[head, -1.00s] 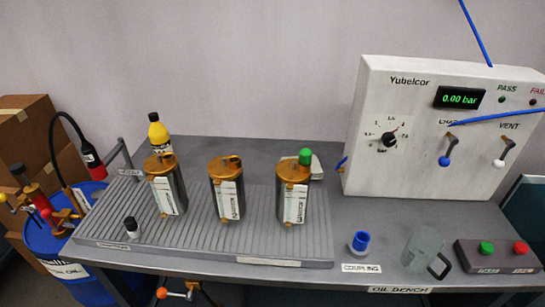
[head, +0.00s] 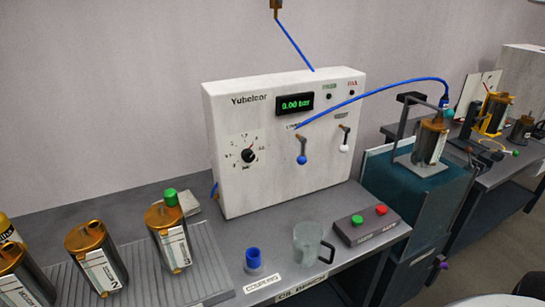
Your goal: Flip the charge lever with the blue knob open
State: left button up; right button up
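The charge lever with the blue knob (head: 302,159) is on the front of the white Yubelcor panel (head: 228,181), left of the lever with the white knob (head: 344,148). Its arm hangs down, with the blue knob at the lower end. A blue hose crosses the panel just above it and partly covers the charge label. The display (head: 294,104) reads 0.00 bar. Neither of my grippers shows in the head view.
Bronze-topped cylinders (head: 166,228) stand at left. The blue hose (head: 395,81) arches right to a fixture holding another cylinder (head: 430,141).

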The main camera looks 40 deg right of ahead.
aim_at(301, 159)
jog(key=z, duration=0.8)
jog(key=i, duration=0.2)
jog(key=z, duration=0.65)
